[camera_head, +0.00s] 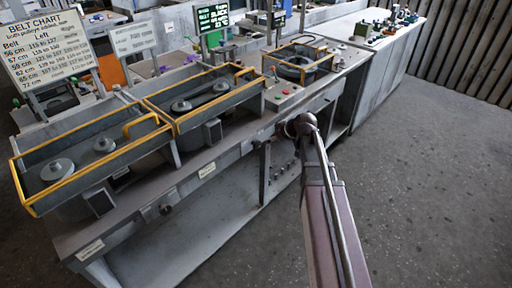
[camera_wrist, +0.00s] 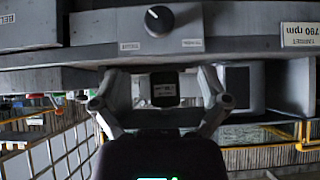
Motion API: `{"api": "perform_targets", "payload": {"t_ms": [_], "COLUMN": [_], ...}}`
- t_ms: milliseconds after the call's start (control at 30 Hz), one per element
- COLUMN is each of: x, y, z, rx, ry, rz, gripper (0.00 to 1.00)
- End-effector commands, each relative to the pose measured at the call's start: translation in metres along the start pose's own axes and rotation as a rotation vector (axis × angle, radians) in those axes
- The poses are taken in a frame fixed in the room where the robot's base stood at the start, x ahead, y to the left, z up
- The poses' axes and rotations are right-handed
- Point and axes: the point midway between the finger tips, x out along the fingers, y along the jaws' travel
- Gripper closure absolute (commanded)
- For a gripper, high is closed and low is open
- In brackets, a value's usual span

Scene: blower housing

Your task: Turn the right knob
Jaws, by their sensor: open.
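A black round knob (camera_wrist: 159,20) with a white pointer mark sits on the grey front panel at the top middle of the wrist view, between small white labels. My gripper (camera_wrist: 160,84) is open and empty. Its two fingers are spread apart below the knob in the picture, and the knob is not between them. In the head view, my wrist reaches the front panel of the bench on the right, and covers the panel there, so I cannot make out this knob. Another dark knob (camera_head: 166,209) shows on the panel farther left.
The long grey bench carries yellow-framed housings with pulleys (camera_head: 181,105) and a round part in a smaller yellow frame (camera_head: 299,60). A belt chart (camera_head: 47,47) stands at the back left. A rpm label (camera_wrist: 300,36) is right of the knob. Floor at the right (camera_head: 430,190) is clear.

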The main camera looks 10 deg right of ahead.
Motion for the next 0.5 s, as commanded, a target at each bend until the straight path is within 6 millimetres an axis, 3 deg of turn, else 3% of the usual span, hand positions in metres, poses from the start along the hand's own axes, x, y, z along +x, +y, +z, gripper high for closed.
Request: {"api": "perform_targets", "payload": {"t_ms": [500], "x": [0.06], "y": [0.002], "z": [0.003], "rx": [0.0], "ry": [-0.001], "rz": [0.001], "gripper": [0.05]}}
